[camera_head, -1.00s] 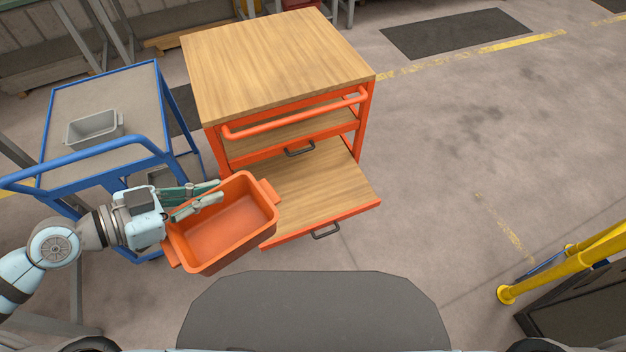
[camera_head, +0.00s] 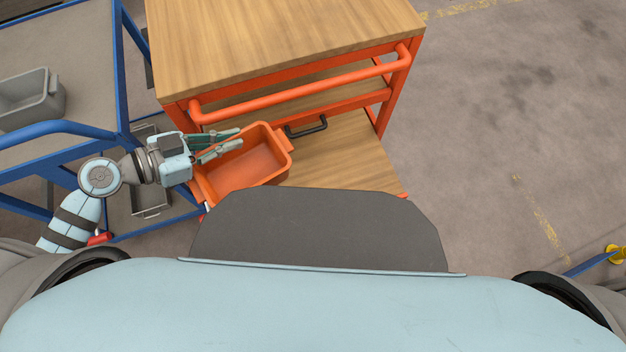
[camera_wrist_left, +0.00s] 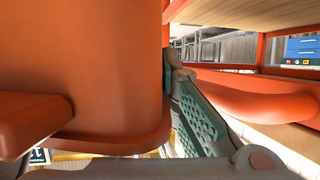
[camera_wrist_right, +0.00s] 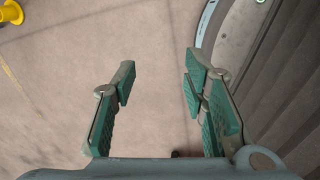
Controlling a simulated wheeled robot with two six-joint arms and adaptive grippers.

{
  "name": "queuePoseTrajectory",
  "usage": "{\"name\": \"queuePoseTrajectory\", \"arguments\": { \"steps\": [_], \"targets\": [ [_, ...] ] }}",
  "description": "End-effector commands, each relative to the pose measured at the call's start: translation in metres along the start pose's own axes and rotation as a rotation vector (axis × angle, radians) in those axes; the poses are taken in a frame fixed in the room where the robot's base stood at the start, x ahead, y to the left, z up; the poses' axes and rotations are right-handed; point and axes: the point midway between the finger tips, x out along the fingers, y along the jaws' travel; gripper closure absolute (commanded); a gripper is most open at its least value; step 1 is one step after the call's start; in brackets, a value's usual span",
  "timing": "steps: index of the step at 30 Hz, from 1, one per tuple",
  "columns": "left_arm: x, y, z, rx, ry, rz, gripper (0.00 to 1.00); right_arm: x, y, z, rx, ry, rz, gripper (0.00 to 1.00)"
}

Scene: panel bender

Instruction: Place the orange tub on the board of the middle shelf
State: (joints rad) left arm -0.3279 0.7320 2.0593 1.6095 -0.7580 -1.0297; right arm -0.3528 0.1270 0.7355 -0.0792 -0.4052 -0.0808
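The orange tub (camera_head: 262,160) hangs tilted in the picture at the front left of the orange-framed unit. A pulled-out wooden shelf board (camera_head: 345,155) lies below and right of the tub. The tub overlaps its left part in the head view; I cannot tell the height gap. My own body hides the board's front edge. My right gripper (camera_wrist_right: 160,85) is open and empty above the floor.
An orange bar (camera_head: 300,88) runs across the unit's front, close to the tub and my left gripper. The unit's wooden top (camera_head: 270,40) is bare. A blue cart (camera_head: 60,135) with a grey tub (camera_head: 30,98) stands left. The floor at right is open.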

Motion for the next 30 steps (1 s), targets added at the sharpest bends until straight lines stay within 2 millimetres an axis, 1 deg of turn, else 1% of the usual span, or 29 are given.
{"name": "queuePoseTrajectory", "arguments": {
  "steps": [1,2,3,5,6,9,12,15,20,23,25,30],
  "targets": [
    [0.031,-0.007,0.054,-0.001,0.007,0.012,1.0,0.053,-0.006,-0.012,-0.001,0.007,0.003,0.6],
    [0.043,-0.01,0.07,0.0,0.006,0.025,1.0,0.066,-0.007,-0.02,0.004,0.016,0.003,0.6],
    [0.057,-0.014,0.089,0.003,0.005,0.043,1.0,0.082,-0.01,-0.032,0.015,0.035,0.002,0.6],
    [0.076,-0.018,0.114,0.008,0.002,0.072,1.0,0.104,-0.016,-0.052,0.043,0.075,-0.004,0.6],
    [0.088,-0.021,0.13,0.013,0.001,0.09,1.0,0.117,-0.02,-0.067,0.068,0.106,-0.011,0.6],
    [0.114,-0.028,0.163,0.023,-0.001,0.136,1.0,0.145,-0.031,-0.102,0.132,0.188,-0.029,0.6],
    [0.133,-0.033,0.186,0.032,-0.003,0.176,1.0,0.163,-0.04,-0.13,0.19,0.259,-0.048,0.6],
    [0.144,-0.035,0.198,0.041,-0.004,0.204,1.0,0.171,-0.045,-0.149,0.231,0.308,-0.064,0.6],
    [0.157,-0.034,0.201,0.045,-0.002,0.221,1.0,0.171,-0.046,-0.163,0.255,0.342,-0.074,0.6],
    [0.177,-0.029,0.202,0.044,0.0,0.223,1.0,0.168,-0.047,-0.171,0.259,0.351,-0.079,0.6],
    [0.198,-0.024,0.205,0.043,0.0,0.224,1.0,0.162,-0.046,-0.179,0.248,0.347,-0.079,0.6],
    [0.244,-0.015,0.21,0.043,-0.002,0.222,1.0,0.14,-0.043,-0.193,0.218,0.328,-0.079,0.6]
  ]
}}
